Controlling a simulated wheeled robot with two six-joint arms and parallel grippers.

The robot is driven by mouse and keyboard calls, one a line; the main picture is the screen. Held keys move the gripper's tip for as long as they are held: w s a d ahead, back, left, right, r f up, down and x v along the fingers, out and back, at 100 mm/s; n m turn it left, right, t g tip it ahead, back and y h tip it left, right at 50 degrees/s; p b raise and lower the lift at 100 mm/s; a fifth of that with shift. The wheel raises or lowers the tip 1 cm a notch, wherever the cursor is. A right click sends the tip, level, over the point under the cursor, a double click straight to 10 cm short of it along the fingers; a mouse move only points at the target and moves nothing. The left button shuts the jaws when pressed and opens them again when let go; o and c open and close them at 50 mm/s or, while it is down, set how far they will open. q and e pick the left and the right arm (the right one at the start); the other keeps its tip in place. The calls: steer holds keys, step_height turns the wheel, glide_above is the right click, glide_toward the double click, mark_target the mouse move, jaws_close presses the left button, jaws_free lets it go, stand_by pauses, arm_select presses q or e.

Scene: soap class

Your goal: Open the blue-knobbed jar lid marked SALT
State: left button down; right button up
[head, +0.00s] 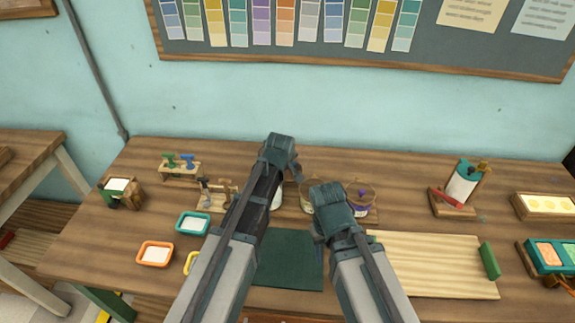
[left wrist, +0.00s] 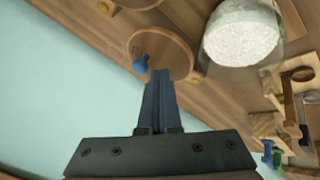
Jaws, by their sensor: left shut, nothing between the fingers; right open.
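In the left wrist view a round wooden lid (left wrist: 172,50) with a blue knob (left wrist: 141,63) stands beside a clear jar (left wrist: 243,35) of white grains. The jar's mouth shows uncovered, with the lid off to its side. My left gripper's shut, empty fingers (left wrist: 160,76) reach the lid's edge, close to the knob; I cannot tell if they touch it. In the head view my left gripper (head: 293,170) is over the jar row and hides most of the white-filled jar (head: 277,197). My right gripper (head: 318,235) is open, in front of the other jars. The SALT mark is not readable.
A jar (head: 309,197) and a purple-marked jar (head: 361,208) stand to the right. A small wooden rack (head: 217,203) is at left. A dark green mat (head: 298,262) and a pale board (head: 440,265) lie in front. The wall is close behind.

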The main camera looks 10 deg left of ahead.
mark_target(281, 184)
arm_select(q)
steer(key=shift+s+a+r, duration=0.15)
steer(key=shift+s+a, duration=0.05)
steer(key=shift+s, duration=0.25)
steer(key=shift+s+a+r+p, duration=0.15)
steer(key=shift+s+a+p, duration=0.1)
steer(key=shift+s, duration=0.3)
steer(key=shift+s+a+r+p, duration=0.1)
steer(key=shift+s+a, duration=0.15)
steer(key=shift+s, duration=0.3)
steer(key=d+p+v, duration=0.1)
steer(key=p+v, duration=0.7)
steer(key=v, duration=0.2)
steer(key=shift+s+d+f, duration=0.1)
steer(key=shift+d, duration=0.1)
steer(key=s+d+f+m+g, duration=0.1)
steer(key=s+m+g, duration=0.2)
steer(key=s+m, duration=0.3)
steer(key=s+d+f+m+g+y, duration=0.1)
steer(key=s+m+g, duration=0.3)
steer(key=s, duration=1)
steer(key=f+m, duration=0.1)
steer(key=m, duration=0.1)
steer(key=shift+s+d+f+m+y, duration=0.15)
steer(key=shift+d+f+m+y, duration=0.15)
steer(key=shift+d+m, duration=0.1)
steer(key=shift+a, duration=0.1)
